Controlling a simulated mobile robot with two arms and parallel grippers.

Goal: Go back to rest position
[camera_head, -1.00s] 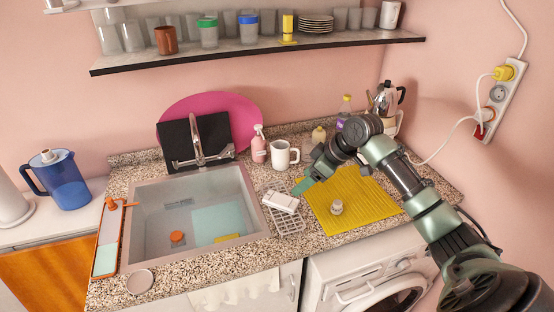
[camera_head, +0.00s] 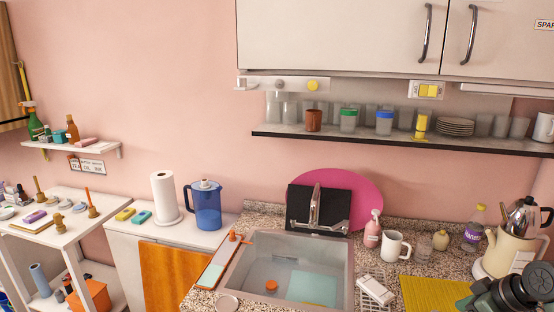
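Part of my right arm (camera_head: 512,292) shows at the bottom right corner, in front of the yellow mat (camera_head: 425,293). Its gripper is not in view, so I cannot see its fingers or whether it holds anything. My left arm and gripper are not in view.
A sink (camera_head: 240,262) is set in the speckled counter, with a white mug (camera_head: 395,246), a pink soap bottle (camera_head: 373,232) and a cream kettle (camera_head: 497,256) around it. A blue jug (camera_head: 207,207) stands left. A shelf (camera_head: 380,139) with glasses and cupboards (camera_head: 340,38) hang above.

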